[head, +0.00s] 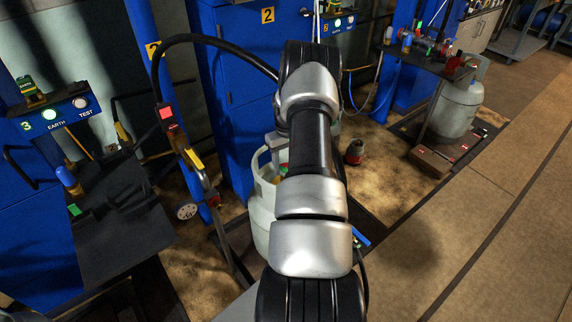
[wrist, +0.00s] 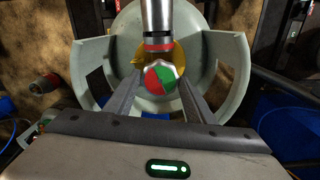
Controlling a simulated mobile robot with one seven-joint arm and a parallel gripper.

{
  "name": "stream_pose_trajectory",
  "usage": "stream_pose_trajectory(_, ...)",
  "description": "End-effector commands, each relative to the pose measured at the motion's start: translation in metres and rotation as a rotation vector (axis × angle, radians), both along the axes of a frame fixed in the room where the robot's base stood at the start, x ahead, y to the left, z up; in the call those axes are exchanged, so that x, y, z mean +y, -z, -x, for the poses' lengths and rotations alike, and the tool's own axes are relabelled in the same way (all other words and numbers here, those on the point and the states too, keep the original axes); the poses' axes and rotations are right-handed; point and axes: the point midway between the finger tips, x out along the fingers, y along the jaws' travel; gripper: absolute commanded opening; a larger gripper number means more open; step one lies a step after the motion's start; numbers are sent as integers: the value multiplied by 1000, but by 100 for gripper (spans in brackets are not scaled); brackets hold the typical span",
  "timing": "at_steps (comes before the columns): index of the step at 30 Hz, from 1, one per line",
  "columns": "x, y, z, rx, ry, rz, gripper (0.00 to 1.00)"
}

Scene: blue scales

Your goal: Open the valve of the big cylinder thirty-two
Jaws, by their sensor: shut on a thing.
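A big pale grey-green cylinder (head: 261,215) stands in the middle of the head view, partly hidden by my arm. In the wrist view I look down into its open collar (wrist: 232,62). A valve knob with a red and green top (wrist: 162,79) sits in the collar's middle, on a yellow or brass body (wrist: 178,54). My gripper (wrist: 160,103) reaches into the collar, and its two fingers are shut on the knob from either side. A metal fitting with a red band (wrist: 158,30) adjoins the valve. No number is readable on the cylinder. My gripper is hidden in the head view.
Another grey cylinder (head: 457,108) stands at the right. A blue panel with EARTH and TEST lights (head: 62,112) stands at the left. Open floor (head: 480,230) lies at the right.

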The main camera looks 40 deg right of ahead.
Motion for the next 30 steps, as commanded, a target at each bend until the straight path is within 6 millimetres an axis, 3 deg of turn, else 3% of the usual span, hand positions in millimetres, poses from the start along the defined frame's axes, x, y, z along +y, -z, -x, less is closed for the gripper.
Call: stream_pose_trajectory(30, 0, -1, 0, -1, -921, 1, 27)
